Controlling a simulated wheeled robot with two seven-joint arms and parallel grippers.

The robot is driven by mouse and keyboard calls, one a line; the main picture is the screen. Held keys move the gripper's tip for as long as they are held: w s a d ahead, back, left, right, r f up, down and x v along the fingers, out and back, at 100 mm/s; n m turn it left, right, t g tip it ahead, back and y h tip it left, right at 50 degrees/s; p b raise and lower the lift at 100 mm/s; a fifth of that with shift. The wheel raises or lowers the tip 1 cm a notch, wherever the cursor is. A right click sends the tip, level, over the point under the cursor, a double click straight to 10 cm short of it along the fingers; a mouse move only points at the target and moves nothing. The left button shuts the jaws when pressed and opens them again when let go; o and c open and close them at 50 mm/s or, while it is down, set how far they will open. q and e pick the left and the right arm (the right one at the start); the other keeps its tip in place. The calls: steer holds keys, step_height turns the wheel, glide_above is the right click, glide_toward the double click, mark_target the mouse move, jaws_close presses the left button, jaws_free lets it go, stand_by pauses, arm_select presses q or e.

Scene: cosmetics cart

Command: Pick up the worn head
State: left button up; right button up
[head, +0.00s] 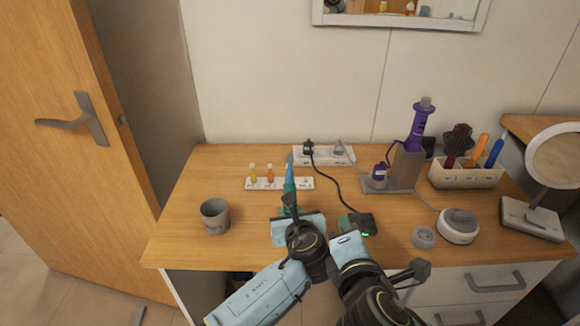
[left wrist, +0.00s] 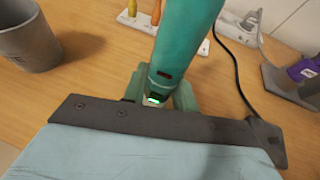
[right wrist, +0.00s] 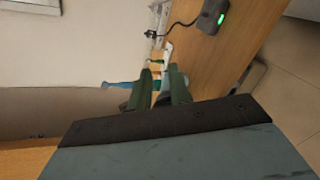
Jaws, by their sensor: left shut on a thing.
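My left gripper (head: 289,212) is shut on a teal toothbrush handle (left wrist: 180,45), holding it upright over the table. A blue head (head: 289,160) sits at the handle's upper end; it also shows in the right wrist view (right wrist: 118,84). I cannot make out wear on it. My right gripper (right wrist: 160,88) is open and empty, its green fingers apart with the toothbrush beyond them. In the head view it is to the right of the left gripper, low near the table front. A white rack (head: 262,186) behind the handle holds a yellow head (head: 253,173) and an orange head (head: 270,174).
A grey cup (head: 215,216) stands left. A black box with a green light (head: 362,222) and its cable lie close right of my grippers. A power strip (head: 324,155) is behind. A purple device on a grey stand (head: 403,168), an organiser (head: 465,177), a round device and a mirror fill the right.

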mark_target(292, 179)
steer(key=w+a+r+n+g+y, duration=0.3)
steer(key=r+n+y, duration=0.4)
steer(key=n, duration=1.2)
steer(key=shift+s+a+x, duration=0.1)
steer(key=shift+a+x, duration=0.05)
steer(key=shift+x, duration=1.75)
steer(key=shift+s+a+x, duration=0.1)
steer(key=shift+a+x, duration=0.1)
steer(key=shift+x, duration=1.7)
steer(key=shift+s+a+x, duration=0.1)
steer(key=shift+a+x, duration=0.05)
steer(key=shift+x, duration=1.75)
jaws_close()
